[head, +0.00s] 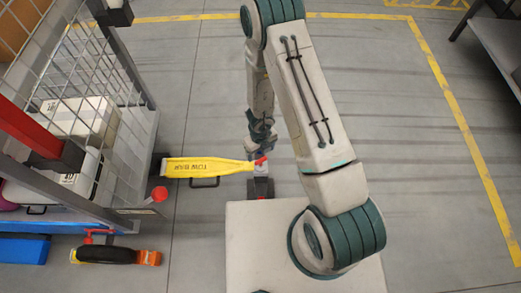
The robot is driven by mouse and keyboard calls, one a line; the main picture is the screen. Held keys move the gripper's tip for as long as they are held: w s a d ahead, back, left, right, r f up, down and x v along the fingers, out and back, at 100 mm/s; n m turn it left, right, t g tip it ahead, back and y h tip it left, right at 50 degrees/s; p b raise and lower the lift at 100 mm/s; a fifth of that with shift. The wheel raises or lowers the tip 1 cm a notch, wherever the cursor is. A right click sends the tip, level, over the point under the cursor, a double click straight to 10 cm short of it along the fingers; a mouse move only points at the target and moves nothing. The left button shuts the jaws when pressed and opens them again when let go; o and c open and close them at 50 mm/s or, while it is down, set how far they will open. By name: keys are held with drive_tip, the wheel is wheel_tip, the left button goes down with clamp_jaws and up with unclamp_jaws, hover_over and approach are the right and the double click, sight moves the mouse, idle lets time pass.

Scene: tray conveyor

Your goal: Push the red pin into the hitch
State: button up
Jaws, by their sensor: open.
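The yellow tow bar (205,168) lies across the floor area between the cart and my base. Its narrow right end reaches the hitch (261,187), a dark block in front of my base. The red pin (261,160) shows as a small tilted red piece at that end of the bar. How deep it sits in the hitch cannot be told. My gripper (262,148) is open just above and behind the red pin in the picture. Its fingers are small and partly blend with the pin area, so contact cannot be told.
A wire-mesh cart (95,60) with boxes stands at the left, with a round red knob (160,194) by its corner. A grey table (497,40) stands upper right. The right floor is clear.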

wheel_tip(320, 180, up, 4)
drive_tip(key=p, duration=0.3)
idle(0.5)
